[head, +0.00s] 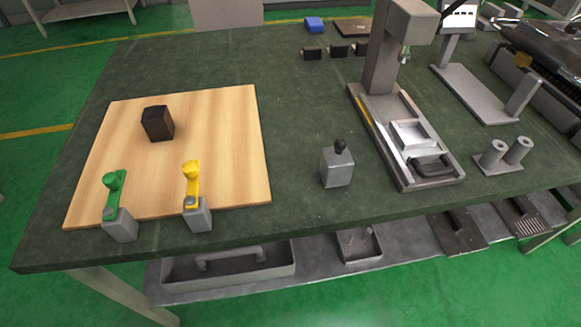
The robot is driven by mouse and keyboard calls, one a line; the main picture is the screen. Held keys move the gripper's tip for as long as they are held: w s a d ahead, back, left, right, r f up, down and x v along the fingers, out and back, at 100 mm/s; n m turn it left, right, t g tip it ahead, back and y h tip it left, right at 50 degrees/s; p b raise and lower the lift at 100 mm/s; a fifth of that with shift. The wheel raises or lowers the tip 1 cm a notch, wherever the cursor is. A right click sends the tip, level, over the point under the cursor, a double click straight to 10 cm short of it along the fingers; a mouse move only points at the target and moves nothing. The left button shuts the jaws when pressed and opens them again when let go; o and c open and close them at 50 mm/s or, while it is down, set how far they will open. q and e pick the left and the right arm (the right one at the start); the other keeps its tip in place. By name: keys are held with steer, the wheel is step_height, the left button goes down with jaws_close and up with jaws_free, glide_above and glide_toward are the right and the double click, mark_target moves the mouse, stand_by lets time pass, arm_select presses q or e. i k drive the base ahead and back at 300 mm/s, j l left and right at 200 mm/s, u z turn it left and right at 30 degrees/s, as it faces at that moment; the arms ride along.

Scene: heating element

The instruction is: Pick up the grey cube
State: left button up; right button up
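A light grey block (337,169) with a black knob on top stands upright on the green table, right of the wooden board. A dark, nearly black block (157,124) stands on the wooden board (222,130). Two smaller grey blocks are at the board's front edge: one with a green lever (120,225), one with a yellow lever (198,216). I cannot tell which of these is the grey cube of the task. Neither of my grippers shows in the head view.
A grey press-like stand (379,75) with a tray on its base is right of the knobbed block. Two short cylinders on a plate (504,152) stand farther right. Small dark blocks (337,49) sit at the back.

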mark_target(335, 172)
steer(key=i+l+u, duration=0.1)
steer(key=l+u, duration=0.25)
steer(key=l, duration=0.25)
steer(key=l+u, duration=0.4)
steer(key=l, duration=0.25)
steer(key=k+l+u, duration=0.1)
steer(key=l+u, duration=0.25)
steer(key=l, duration=0.25)
